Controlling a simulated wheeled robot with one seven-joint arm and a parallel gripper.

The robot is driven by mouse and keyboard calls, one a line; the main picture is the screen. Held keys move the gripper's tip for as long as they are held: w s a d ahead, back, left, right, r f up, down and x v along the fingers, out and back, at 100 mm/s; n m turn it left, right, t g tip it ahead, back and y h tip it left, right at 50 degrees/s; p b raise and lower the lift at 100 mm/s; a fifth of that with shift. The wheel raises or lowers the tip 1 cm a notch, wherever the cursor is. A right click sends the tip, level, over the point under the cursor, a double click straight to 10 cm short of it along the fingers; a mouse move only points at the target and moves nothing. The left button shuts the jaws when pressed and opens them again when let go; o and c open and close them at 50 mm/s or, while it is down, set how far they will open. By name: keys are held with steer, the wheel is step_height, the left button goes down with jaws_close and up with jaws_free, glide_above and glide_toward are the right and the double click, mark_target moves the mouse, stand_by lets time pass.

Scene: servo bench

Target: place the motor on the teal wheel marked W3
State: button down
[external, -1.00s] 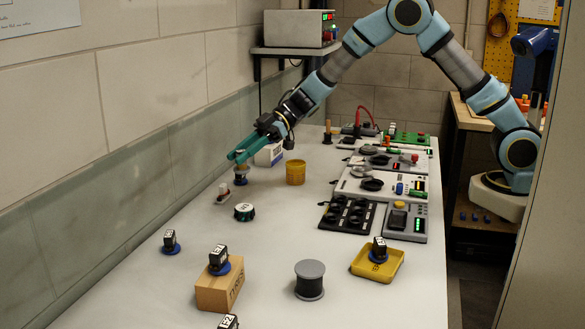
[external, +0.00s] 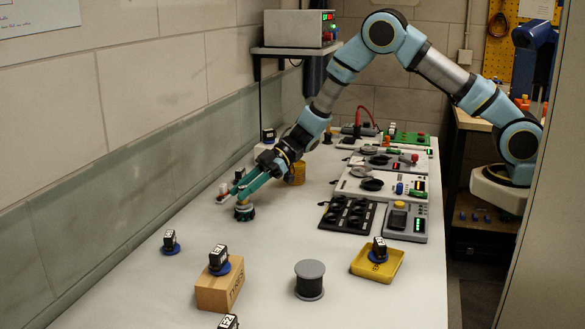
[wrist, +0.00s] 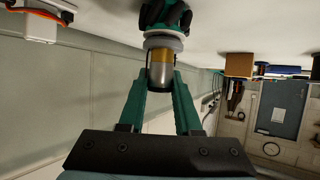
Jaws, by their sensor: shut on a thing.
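The motor (wrist: 160,72), a silver cylinder with a yellow band and a grey disc at its end, is between the teal fingers of my gripper (wrist: 161,84) in the wrist view. In the external view my gripper (external: 241,188) is shut on it, and the motor (external: 243,201) hangs upright directly over the teal wheel (external: 244,213). The wheel, dark and teal, also shows past the motor's disc in the wrist view (wrist: 166,14). The motor's end looks at or very near the wheel's top; I cannot tell whether they touch. The wheel's marking is hidden.
A small white-and-red part (external: 223,191) lies close left of the wheel. A yellow cup (external: 297,174) stands behind, partly hidden by my gripper. A cardboard box (external: 219,290), grey spool (external: 310,280) and yellow tray (external: 377,264) stand nearer. The bench between is clear.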

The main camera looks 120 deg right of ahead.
steer(key=shift+f, duration=0.1)
steer(key=c, duration=1.1)
jaws_free()
steer(key=shift+f, duration=0.1)
steer(key=o, duration=0.5)
steer(key=shift+r, duration=0.25)
steer(key=b+v, duration=0.2)
steer(key=v, duration=1)
steer(key=shift+b, duration=0.3)
